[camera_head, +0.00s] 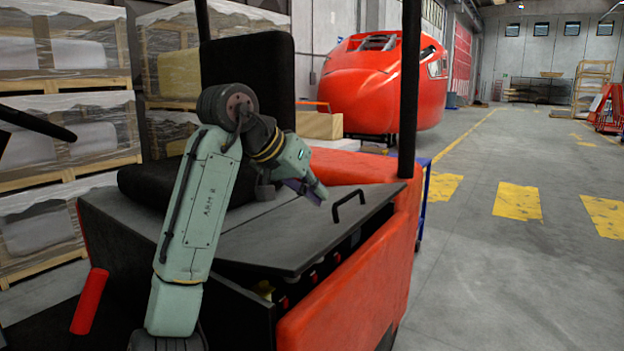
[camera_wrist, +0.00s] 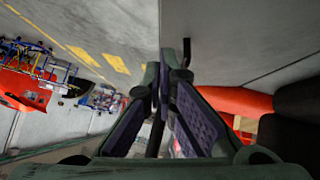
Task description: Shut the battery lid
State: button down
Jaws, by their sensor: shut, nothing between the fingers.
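The battery lid (camera_head: 290,238) is a flat dark grey panel on top of the red and black vehicle. It is tilted partly open. A dark gap under its near and right edges shows battery parts with red caps (camera_head: 312,276). A black bar handle (camera_head: 349,205) stands near the lid's right end. My gripper (camera_head: 322,194) is shut and empty, above the lid and just left of the handle; whether it touches the lid I cannot tell. In the wrist view, my gripper's purple-padded fingers (camera_wrist: 170,90) point along the grey lid surface (camera_wrist: 235,45).
A black seat (camera_head: 250,90) and a black post (camera_head: 409,90) rise from the red vehicle body (camera_head: 345,305). Wrapped pallets (camera_head: 65,140) stand at the left. A red train nosecone (camera_head: 375,85) is behind. The floor at the right (camera_head: 510,270) is clear.

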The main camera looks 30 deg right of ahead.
aim_at(345, 231)
jog(key=x, duration=0.4)
jog(key=a+f+p+x, duration=0.1)
jog(key=x, duration=0.1)
jog(key=shift+s, duration=0.4)
jog(key=shift+s+d+f, duration=0.1)
jog(key=shift+s+f, duration=0.1)
jog(key=shift+f, duration=0.65)
